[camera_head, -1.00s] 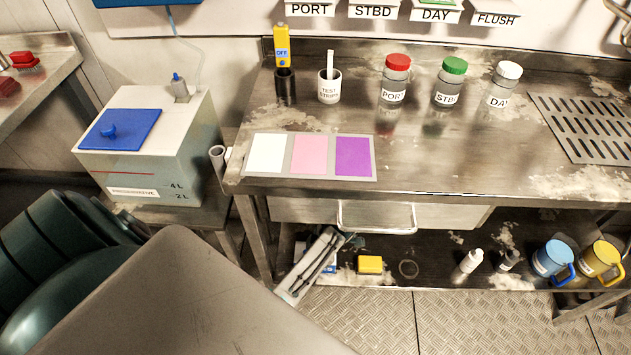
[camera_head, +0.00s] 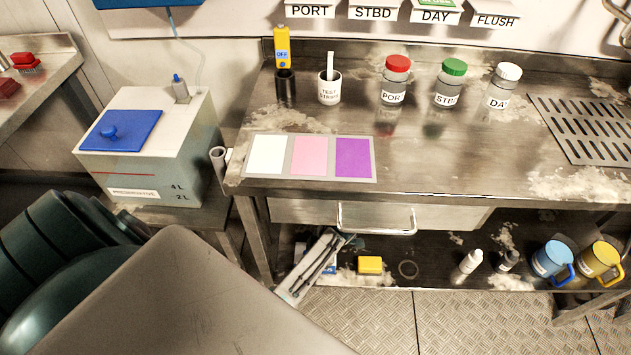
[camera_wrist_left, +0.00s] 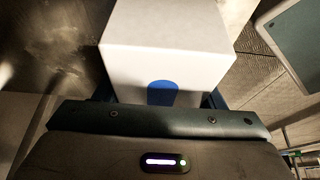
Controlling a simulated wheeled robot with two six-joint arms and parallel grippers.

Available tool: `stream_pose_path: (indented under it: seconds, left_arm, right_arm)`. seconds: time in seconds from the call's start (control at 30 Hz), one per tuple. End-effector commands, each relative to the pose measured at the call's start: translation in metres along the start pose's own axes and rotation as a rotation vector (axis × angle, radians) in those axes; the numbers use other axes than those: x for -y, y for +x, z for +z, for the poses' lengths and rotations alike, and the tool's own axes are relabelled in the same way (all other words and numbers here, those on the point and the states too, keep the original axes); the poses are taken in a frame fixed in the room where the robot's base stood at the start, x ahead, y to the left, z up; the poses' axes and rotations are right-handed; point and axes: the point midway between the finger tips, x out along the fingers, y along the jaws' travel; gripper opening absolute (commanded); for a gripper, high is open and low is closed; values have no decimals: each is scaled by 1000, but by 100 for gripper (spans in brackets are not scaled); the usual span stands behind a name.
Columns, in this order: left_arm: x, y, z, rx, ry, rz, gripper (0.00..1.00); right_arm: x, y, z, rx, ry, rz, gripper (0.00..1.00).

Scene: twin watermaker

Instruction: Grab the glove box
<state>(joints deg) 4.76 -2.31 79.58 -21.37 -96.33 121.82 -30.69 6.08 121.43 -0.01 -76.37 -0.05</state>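A white box with a blue rounded patch, which looks like the glove box (camera_wrist_left: 165,52), fills the upper middle of the left wrist view. My left gripper (camera_wrist_left: 160,98) is right at its near end. One dark blue finger shows at each side of the box, close against it. Whether the fingers press on it cannot be told. The fingertips are hidden by the box. The head view shows neither the box nor my left gripper. My right gripper is in neither view.
The worn steel bench (camera_head: 445,168) carries colored cards (camera_head: 311,156), a test strips cup (camera_head: 329,87) and capped jars (camera_head: 396,78). A preservative tank (camera_head: 150,150) stands left. A grey slab (camera_head: 190,300) fills the lower-left foreground. Mugs (camera_head: 552,260) sit on the lower shelf.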

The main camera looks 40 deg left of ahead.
Motion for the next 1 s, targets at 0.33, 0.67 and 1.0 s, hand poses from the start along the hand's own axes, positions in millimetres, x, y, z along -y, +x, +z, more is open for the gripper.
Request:
stream_pose_path:
  seconds: [0.33,0.67,1.0]
  left_arm:
    - [0,-1,0,0,0,1,36]
    - [-1,-30,-11,2,-1,3,36]
    - [61,-33,-41,0,1,-3,36]
  right_arm:
    - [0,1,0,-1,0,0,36]
    - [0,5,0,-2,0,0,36]
    - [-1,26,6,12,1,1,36]
